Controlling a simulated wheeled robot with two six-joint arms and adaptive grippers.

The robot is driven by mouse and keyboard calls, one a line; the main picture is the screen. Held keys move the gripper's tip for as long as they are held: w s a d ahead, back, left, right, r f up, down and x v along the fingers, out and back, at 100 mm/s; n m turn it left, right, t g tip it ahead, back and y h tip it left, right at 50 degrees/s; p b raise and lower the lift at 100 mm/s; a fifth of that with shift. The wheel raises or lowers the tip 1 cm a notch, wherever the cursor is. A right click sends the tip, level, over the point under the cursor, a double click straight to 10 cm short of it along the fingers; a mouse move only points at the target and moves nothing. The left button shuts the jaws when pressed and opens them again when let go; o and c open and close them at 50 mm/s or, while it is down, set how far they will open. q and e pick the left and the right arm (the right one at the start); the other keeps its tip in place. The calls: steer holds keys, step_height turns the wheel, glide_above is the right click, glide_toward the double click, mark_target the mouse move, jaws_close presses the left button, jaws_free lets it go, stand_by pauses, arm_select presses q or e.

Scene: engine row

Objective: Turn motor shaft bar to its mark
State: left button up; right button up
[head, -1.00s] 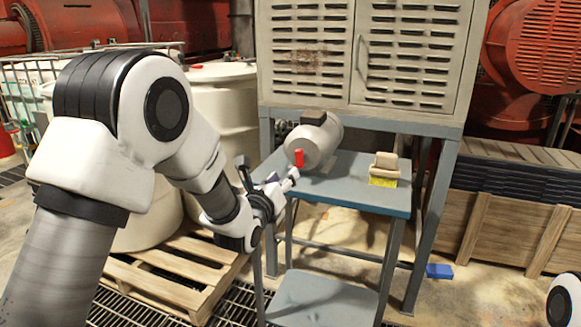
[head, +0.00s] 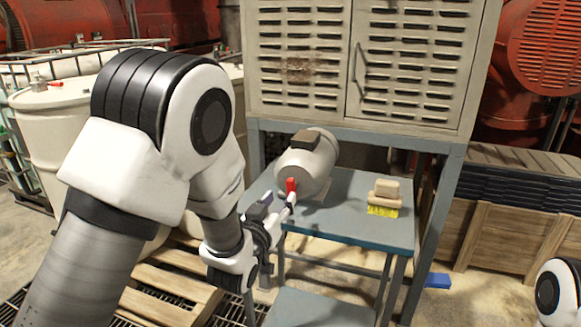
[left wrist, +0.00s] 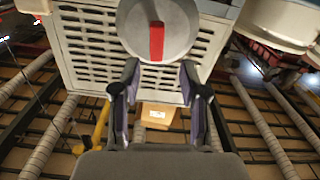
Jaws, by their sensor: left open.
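The grey motor (head: 318,158) lies on the blue-grey table, its round end face toward my left arm. A red shaft bar (head: 291,186) stands about upright on that face. My left gripper (head: 291,200) is just in front of the bar, close below it. In the left wrist view the gripper (left wrist: 160,85) is open and empty. There the red bar (left wrist: 157,42) on the motor face (left wrist: 180,20) is ahead of the gap between the fingers, not between them. I cannot make out the mark. My right gripper is out of view.
A brush with yellow bristles (head: 383,198) rests on the table (head: 345,232), right of the motor. A louvered metal cabinet (head: 350,60) stands above and behind. A white drum (head: 80,135) and a wooden pallet (head: 165,295) are at left, wooden crates (head: 510,235) at right.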

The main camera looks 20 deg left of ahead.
mark_target(289, 186)
arm_select(q)
steer(key=shift+w+d+r, duration=0.1)
steer(key=shift+d+r, duration=0.1)
steer(key=shift+r, duration=0.2)
steer(key=w, duration=0.6)
steer(key=shift+w+f+p, duration=0.15)
steer(key=shift+w+p, duration=0.15)
steer(key=shift+w, duration=0.1)
steer(key=shift+d, duration=0.1)
jaws_close()
